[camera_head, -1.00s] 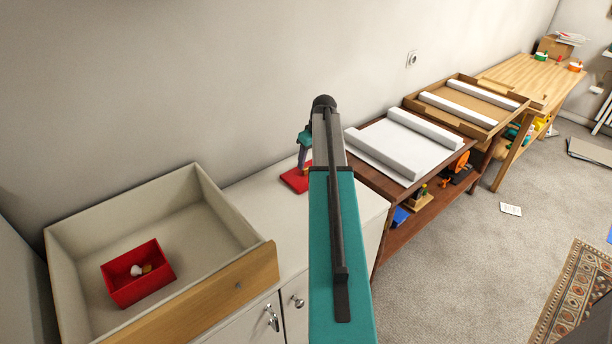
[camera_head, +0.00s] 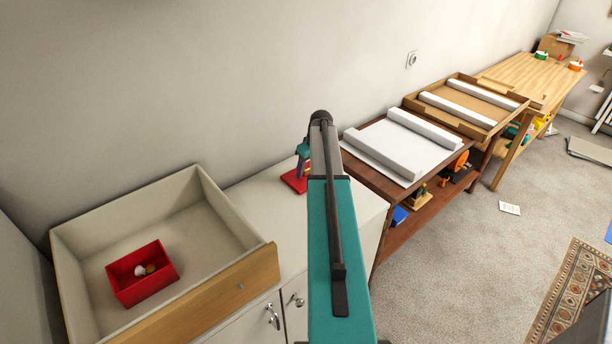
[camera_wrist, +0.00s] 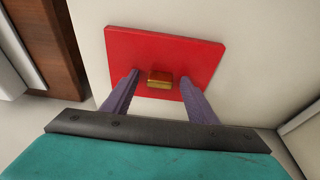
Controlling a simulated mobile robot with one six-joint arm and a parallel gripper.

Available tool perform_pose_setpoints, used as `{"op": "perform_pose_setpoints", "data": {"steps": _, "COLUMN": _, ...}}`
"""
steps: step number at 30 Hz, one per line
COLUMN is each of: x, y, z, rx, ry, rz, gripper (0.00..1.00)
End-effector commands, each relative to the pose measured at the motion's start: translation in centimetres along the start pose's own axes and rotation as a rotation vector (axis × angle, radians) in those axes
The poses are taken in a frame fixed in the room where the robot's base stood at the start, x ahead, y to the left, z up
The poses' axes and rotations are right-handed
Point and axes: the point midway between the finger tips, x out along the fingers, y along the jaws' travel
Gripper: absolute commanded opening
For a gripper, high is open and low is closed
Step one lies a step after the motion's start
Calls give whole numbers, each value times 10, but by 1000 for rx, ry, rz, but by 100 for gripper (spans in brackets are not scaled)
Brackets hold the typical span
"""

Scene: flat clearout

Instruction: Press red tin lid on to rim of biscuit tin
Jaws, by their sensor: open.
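The red tin lid (camera_wrist: 190,52) lies flat on the white cabinet top, with a small gold knob (camera_wrist: 160,79) on it. In the head view the lid (camera_head: 291,182) shows in part behind my arm. My gripper (camera_wrist: 160,88) is open, with its two purple fingers on either side of the knob and apart from it. In the head view my gripper (camera_head: 303,168) is over the lid, partly hidden by the arm. An open red box (camera_head: 142,290), likely the biscuit tin, stands in the drawer with a few small pale and brown items inside.
The open drawer (camera_head: 222,215) has raised walls around the red box and sits left of the cabinet top (camera_head: 262,205). A brown shelf table (camera_head: 384,190) with white rolls stands to the right. The wall runs close behind.

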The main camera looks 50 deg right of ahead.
Motion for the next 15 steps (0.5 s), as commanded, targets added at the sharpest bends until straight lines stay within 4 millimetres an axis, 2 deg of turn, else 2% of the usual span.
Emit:
{"op": "perform_pose_setpoints", "data": {"steps": 13, "x": 0, "y": 0, "z": 0, "rx": 1, "ry": 0, "rz": 0, "gripper": 53}}
{"op": "perform_pose_setpoints", "data": {"steps": 15, "x": 0, "y": 1, "z": 0, "rx": 1, "ry": 0, "rz": 0, "gripper": 43}}
